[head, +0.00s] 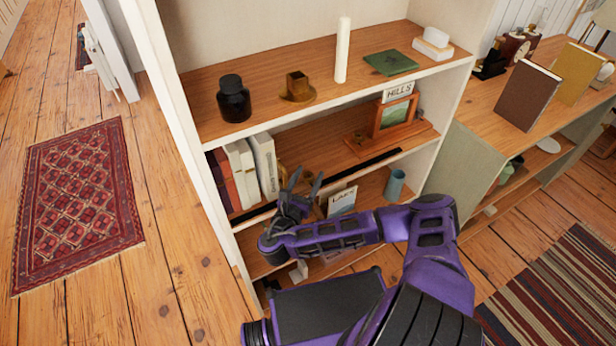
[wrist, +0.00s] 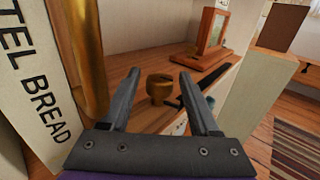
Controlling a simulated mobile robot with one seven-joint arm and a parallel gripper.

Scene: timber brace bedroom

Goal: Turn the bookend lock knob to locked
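My gripper (head: 306,181) is in front of the middle shelf of the white bookcase. Its fingers are apart and empty, as the wrist view (wrist: 159,73) also shows. A round brass knob (wrist: 159,88) with a dark mark on top shows in the gap between the fingers, beyond them; I cannot see any contact. A tall brass upright (wrist: 88,50), seemingly the bookend, stands against the white book (wrist: 35,75) left of the fingers. In the head view the brass bookend (head: 282,177) is mostly hidden behind my gripper. The knob's lock setting is too small to read.
Several books (head: 240,170) stand left on that shelf. A wooden picture frame (head: 393,116) stands on it at the right, also seen in the wrist view (wrist: 212,35). A dark strip (head: 372,165) runs along its front edge. A blue-grey cup (head: 395,183) is on the shelf below.

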